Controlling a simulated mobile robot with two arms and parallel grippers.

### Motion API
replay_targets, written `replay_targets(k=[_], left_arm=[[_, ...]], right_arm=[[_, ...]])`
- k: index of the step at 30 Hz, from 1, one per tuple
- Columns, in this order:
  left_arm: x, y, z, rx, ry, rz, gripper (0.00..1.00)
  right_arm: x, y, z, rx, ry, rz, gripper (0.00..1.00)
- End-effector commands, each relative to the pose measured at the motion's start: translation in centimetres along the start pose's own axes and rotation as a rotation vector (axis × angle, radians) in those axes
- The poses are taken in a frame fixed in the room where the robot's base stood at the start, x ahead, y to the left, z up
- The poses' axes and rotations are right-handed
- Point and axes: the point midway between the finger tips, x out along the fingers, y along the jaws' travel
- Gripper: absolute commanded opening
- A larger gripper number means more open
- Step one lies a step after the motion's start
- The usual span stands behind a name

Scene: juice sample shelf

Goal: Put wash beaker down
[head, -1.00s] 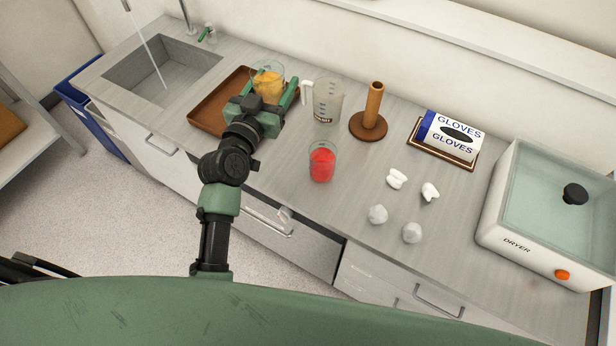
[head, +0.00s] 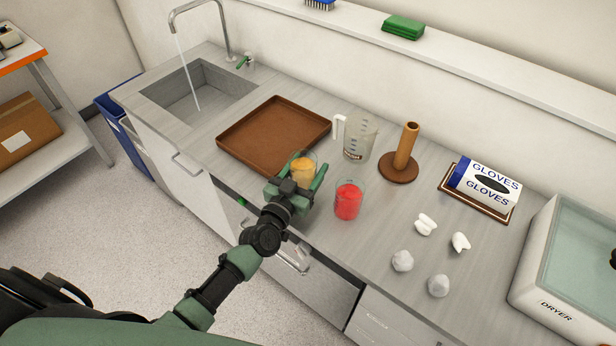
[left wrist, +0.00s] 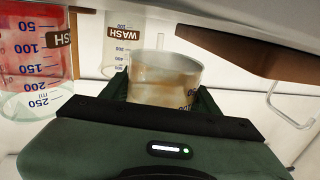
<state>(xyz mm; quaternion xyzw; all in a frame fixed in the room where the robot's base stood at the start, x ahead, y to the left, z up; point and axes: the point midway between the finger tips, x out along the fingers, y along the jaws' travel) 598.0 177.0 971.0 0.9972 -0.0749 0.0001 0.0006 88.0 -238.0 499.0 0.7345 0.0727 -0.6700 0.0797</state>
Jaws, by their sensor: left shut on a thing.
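My left gripper (head: 307,163) is shut on a clear beaker (head: 302,172) with orange-yellow contents. The beaker is off the front right corner of the brown tray (head: 232,130), near the counter's front edge. In the left wrist view the held beaker (left wrist: 165,78) sits between the fingers, with part of a dark label visible. It appears raised above the counter, but the gap is hard to judge. A beaker with red contents (head: 348,203) stands just to its right. A clear pitcher (head: 361,140) marked WASH (left wrist: 122,32) stands behind. My right gripper is not in view.
The tray is empty. A brown peg stand (head: 398,168), a glove box (head: 487,182) and several white crumpled pieces (head: 402,261) are to the right. A dryer (head: 560,270) stands at far right. The sink (head: 200,92) with running water is at left.

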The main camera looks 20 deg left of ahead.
Motion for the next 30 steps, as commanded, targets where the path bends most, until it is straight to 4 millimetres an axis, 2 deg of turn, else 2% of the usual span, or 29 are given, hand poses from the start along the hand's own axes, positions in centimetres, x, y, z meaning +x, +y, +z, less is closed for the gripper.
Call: replay_targets(k=[1, 5, 18, 19, 21, 30], left_arm=[[0.1, 0.0, 1.2, 0.004, -0.002, 0.003, 0.18], [0.1, 0.0, 2.6, 0.003, 0.000, 0.002, 0.18], [0.0, 0.0, 3.3, 0.001, 0.001, 0.001, 0.18], [0.0, 0.0, 3.2, 0.001, 0.000, 0.001, 0.66], [0.0, 0.0, 3.2, 0.001, 0.000, 0.001, 0.82], [0.0, 0.1, 3.1, 0.001, 0.000, 0.001, 0.82]], right_arm=[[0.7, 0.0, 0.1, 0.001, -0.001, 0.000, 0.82], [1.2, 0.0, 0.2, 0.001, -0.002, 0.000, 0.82], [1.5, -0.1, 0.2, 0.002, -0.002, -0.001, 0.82], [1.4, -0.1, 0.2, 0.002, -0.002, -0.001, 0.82], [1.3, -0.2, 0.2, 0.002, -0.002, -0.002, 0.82], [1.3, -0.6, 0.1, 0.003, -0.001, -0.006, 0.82]])
